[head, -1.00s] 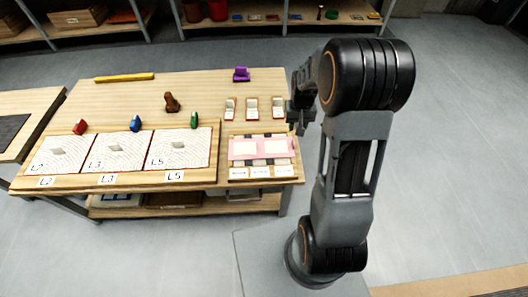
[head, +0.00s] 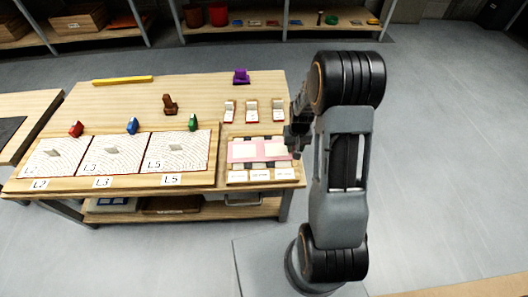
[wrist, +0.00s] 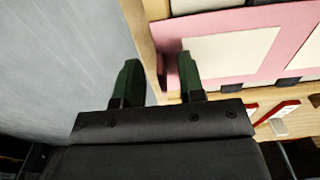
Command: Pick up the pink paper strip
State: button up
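The pink paper strip (head: 231,152) lies on the right part of the table, across a board with dark squares and pale cards. It has pale rectangular areas on it. The wrist view shows the pink strip (wrist: 190,72) at the upper right, its near end beside my right finger. The left finger is over the floor and the right finger is by the table edge and the strip's end. In the head view my gripper (head: 293,152) is at the table's right edge, partly hidden by my arm.
Three panels labelled L2, L3 (head: 111,154) and L5 lie left of the strip. Red, blue and green (head: 193,122) pieces stand behind them. Three small white cases (head: 253,111), a brown stamp (head: 170,104) and a purple object (head: 241,76) stand farther back. The floor at right is clear.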

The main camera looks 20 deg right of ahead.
jog(key=shift+f, duration=0.5)
jog(key=shift+c, duration=0.4)
grip_shut()
jog(key=shift+r, duration=0.1)
